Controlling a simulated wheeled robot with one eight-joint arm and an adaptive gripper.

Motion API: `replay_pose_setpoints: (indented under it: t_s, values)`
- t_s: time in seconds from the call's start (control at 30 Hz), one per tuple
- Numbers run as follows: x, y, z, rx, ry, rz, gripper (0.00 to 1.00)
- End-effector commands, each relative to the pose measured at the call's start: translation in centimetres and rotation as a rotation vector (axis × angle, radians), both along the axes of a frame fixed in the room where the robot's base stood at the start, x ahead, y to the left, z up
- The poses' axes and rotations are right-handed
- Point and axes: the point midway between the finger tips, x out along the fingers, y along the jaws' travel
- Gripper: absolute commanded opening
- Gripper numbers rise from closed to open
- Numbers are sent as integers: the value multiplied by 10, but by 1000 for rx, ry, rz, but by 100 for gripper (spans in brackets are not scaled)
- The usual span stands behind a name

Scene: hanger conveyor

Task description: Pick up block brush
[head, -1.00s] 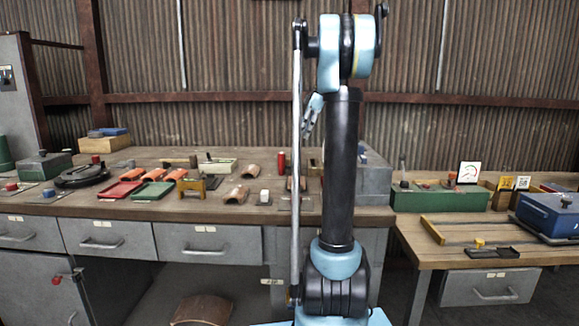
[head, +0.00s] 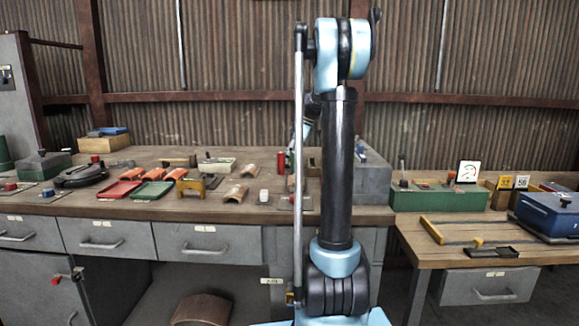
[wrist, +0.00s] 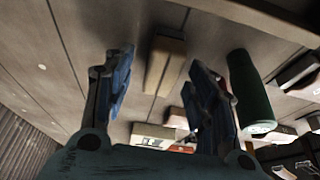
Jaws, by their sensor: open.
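In the wrist view a brown block with a paler end face (wrist: 165,62), which looks like the block brush, lies on the wooden bench top (wrist: 75,75). My gripper (wrist: 160,66) is open, with one blue-padded finger on each side of the block in the picture. I see no contact, and the height above it cannot be told. In the head view my gripper is mostly hidden behind my own arm, and I cannot pick out the block there.
A dark green cylinder (wrist: 250,95) lies beside the right finger in the wrist view. Several small items crowd below it. In the head view, red (head: 121,189) and green (head: 154,189) trays sit on the left of the bench, and a grey box (head: 365,178) stands behind my arm.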

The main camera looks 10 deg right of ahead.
Motion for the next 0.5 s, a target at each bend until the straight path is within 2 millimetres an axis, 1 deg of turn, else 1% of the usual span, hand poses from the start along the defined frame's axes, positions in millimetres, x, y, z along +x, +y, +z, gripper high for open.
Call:
replay_pose_setpoints:
  t_s: [0.1, 0.37, 0.47, 0.5]
  values:
    - [1, 4, -9, 0, 0, 0, 52]
    - [1, 4, -11, 0, 0, -1, 52]
    - [1, 4, -11, 0, 0, -1, 31]
    - [1, 4, -11, 0, 0, -1, 22]
